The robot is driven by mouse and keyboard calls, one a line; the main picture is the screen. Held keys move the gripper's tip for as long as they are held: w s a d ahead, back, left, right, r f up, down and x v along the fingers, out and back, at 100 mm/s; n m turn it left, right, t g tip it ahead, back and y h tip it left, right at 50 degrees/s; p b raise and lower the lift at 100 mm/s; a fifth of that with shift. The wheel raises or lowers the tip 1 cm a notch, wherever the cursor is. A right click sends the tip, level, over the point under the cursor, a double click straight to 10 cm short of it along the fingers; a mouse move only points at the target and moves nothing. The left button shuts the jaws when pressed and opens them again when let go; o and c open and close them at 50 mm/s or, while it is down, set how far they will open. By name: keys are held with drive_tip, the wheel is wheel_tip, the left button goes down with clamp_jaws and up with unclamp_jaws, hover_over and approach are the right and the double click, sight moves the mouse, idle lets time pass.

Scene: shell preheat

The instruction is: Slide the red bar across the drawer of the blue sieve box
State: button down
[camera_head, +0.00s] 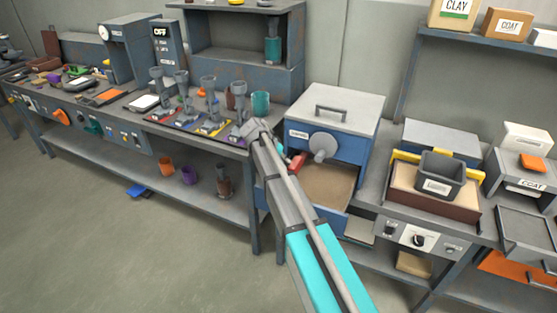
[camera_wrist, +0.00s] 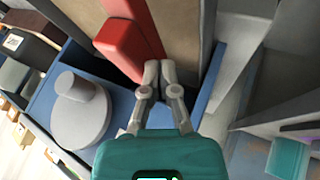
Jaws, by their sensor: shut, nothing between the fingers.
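The blue sieve box (camera_head: 350,148) stands on the bench with a pale lid and a round grey knob (camera_head: 323,147) on its front. Its drawer is open below, showing a sandy-brown floor (camera_head: 328,182). The red bar (camera_head: 297,163) shows at the drawer's left, partly behind my arm. In the wrist view, the red bar (camera_wrist: 122,42) has a raised red block and lies over the drawer. My gripper (camera_wrist: 158,68) is shut and empty, its fingertips close beside the red bar; I cannot tell whether they touch. In the head view my arm hides the fingertips.
A bin in a yellow-edged tray (camera_head: 407,198) stands right of the box. Grey funnels on coloured mats and a teal cup (camera_head: 260,103) stand to the left. The bench's lower shelf (camera_head: 205,197) holds several small items. Open floor lies in front.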

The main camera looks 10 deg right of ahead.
drive_tip(key=shift+s+d, duration=0.3)
drive_tip(key=shift+d, duration=0.25)
drive_tip(key=shift+s, duration=0.2)
